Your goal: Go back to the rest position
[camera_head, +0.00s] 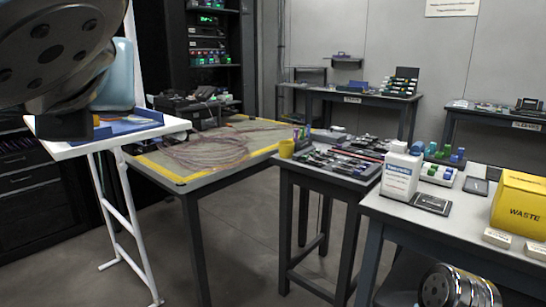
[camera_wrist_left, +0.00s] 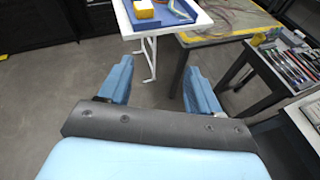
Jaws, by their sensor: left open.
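My left gripper (camera_wrist_left: 158,66) shows in the left wrist view with its two blue fingers wide apart and nothing between them. It hangs over open floor, in front of a white folding table. In the head view, dark links of my left arm fill the upper left corner, with a light blue part beside them; the fingers cannot be made out there. My right gripper is not in view. A round, metallic part at the bottom right of the head view looks like a link of my right arm.
The white table (camera_head: 62,153) holds a blue tray (camera_head: 130,123). A yellow-edged table (camera_head: 190,182) carries tangled cables (camera_head: 205,152). A dark tool table (camera_head: 340,180) stands centrally. A bench at right holds a white bottle (camera_head: 400,176) and a yellow waste box (camera_head: 522,203). Floor between tables is free.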

